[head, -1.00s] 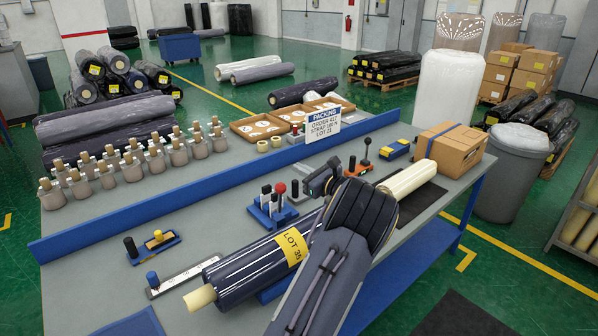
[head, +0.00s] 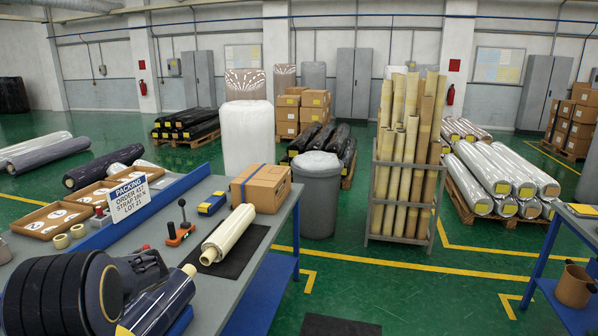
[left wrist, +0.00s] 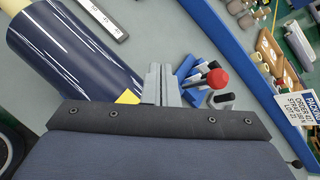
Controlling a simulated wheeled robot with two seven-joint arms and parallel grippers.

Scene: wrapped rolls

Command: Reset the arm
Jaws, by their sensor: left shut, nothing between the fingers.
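My left gripper (left wrist: 163,84) shows in the left wrist view with its two grey fingers together and nothing between them. It is above the packing table, beside the dark blue wrapped roll (left wrist: 75,50) and near a blue holder with a red-knobbed tool (left wrist: 217,78). In the head view my left arm covers the lower left corner and hides part of the dark blue roll (head: 165,303). The fingertips cannot be made out there. My right gripper is in neither view.
A cream roll (head: 229,234) lies on a black mat (head: 250,243) on the table. A cardboard box (head: 261,187) stands at the table's far end. A grey bin (head: 316,195) and a rack of upright tubes (head: 405,160) stand beyond. The green floor between is clear.

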